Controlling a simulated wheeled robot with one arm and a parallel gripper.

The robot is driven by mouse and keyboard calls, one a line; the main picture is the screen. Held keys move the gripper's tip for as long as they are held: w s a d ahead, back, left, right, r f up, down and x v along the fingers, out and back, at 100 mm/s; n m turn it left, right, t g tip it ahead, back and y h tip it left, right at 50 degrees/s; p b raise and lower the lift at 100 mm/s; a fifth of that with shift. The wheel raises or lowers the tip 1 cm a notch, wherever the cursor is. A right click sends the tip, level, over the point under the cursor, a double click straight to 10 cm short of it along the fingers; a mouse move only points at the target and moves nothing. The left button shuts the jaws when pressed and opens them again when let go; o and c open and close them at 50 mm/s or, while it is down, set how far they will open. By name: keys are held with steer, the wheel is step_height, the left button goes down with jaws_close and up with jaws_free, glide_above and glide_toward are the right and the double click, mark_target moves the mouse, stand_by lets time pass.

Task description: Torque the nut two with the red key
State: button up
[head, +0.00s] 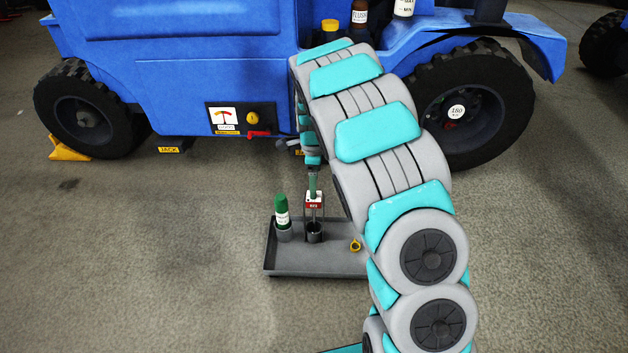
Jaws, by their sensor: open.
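The red key (314,201) has a red and white tag reading RED and stands upright in a dark cup (315,233) in the grey tray (284,265) on the floor. My gripper (313,176) points down just above the tag, at the key's top end. It is open; whether its fingers are around the key or only above it is too small to tell. I cannot pick out nut two. The right wheel (512,95) has a round white plate reading 180 and a small red part at its hub; my arm hides part of the area beside it.
A blue vehicle (200,70) stands behind the tray, with a gauge panel (224,118) and a left wheel (75,140) against a yellow chock (68,149). A green bottle (281,212) and a yellow ring (355,245) are in the tray. Floor to the left is clear.

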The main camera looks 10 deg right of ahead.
mark_target(317, 203)
step_height(317, 203, down, 4)
steer(key=shift+r+b, duration=0.1)
steer(key=shift+b, duration=0.65)
steer(key=shift+f, duration=2)
jaws_close()
